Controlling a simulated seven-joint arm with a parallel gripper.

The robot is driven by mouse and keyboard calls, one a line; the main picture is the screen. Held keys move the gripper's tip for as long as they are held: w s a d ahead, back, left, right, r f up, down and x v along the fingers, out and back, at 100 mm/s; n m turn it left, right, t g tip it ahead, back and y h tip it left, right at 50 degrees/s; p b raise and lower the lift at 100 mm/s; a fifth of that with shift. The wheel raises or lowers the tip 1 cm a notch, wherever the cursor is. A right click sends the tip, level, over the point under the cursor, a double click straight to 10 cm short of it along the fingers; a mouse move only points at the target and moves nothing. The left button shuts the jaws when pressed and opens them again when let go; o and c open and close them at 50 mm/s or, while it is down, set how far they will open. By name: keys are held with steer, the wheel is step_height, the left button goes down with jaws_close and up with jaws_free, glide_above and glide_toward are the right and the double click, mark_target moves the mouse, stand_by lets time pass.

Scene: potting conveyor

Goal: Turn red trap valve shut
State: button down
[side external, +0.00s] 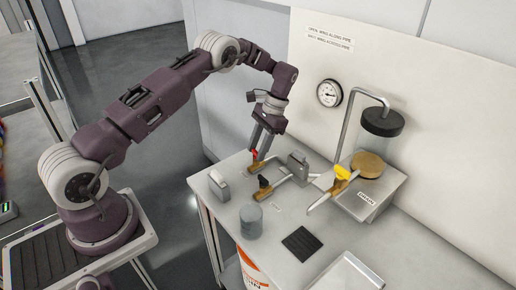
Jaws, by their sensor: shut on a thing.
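The red trap valve has a small red handle (254,154) above a brass body (253,168) on a pipe at the back left of the grey bench. My gripper (257,151) points down at it from above and is shut on the red handle. The fingers cover much of the handle, so I cannot tell whether it lies along or across its pipe.
A black-handled valve (264,182) stands close in front, and a yellow-handled valve (342,172) is to the right. A grey block (298,165) is just right of my gripper. A grey cylinder (251,221) and dark ribbed pad (300,242) lie nearer the front.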

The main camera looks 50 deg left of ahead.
steer(key=shift+n, duration=0.6)
steer(key=shift+h, duration=0.3)
steer(key=c, duration=0.9)
jaws_free()
steer(key=v, duration=0.7)
steer(key=shift+r, duration=0.1)
